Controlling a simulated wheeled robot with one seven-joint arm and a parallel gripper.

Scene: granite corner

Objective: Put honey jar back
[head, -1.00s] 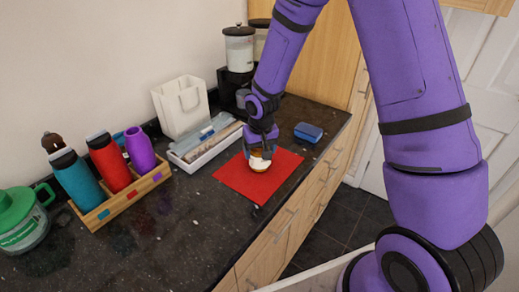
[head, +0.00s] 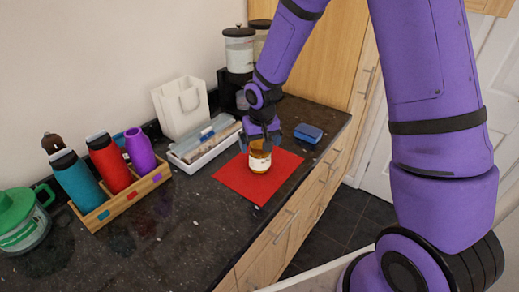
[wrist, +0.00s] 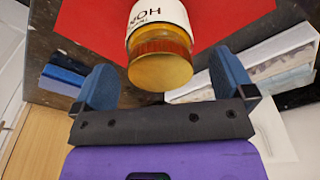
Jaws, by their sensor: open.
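The honey jar (head: 260,158) stands upright on the red mat (head: 234,178), with a white label and a golden lid. It also shows in the wrist view (wrist: 160,42), where part of its label lettering is readable. My gripper (head: 259,136) is just above and behind the jar in the head view. In the wrist view its two blue fingers (wrist: 166,85) are spread wide, with the jar's lid ahead of and between them, not gripped. The red mat also fills the top of the wrist view (wrist: 90,25).
A white tray (head: 205,154) with packets lies left of the mat, and a blue box (head: 308,133) lies to its right. A wooden rack (head: 122,203) holds several bottles. The front counter is clear.

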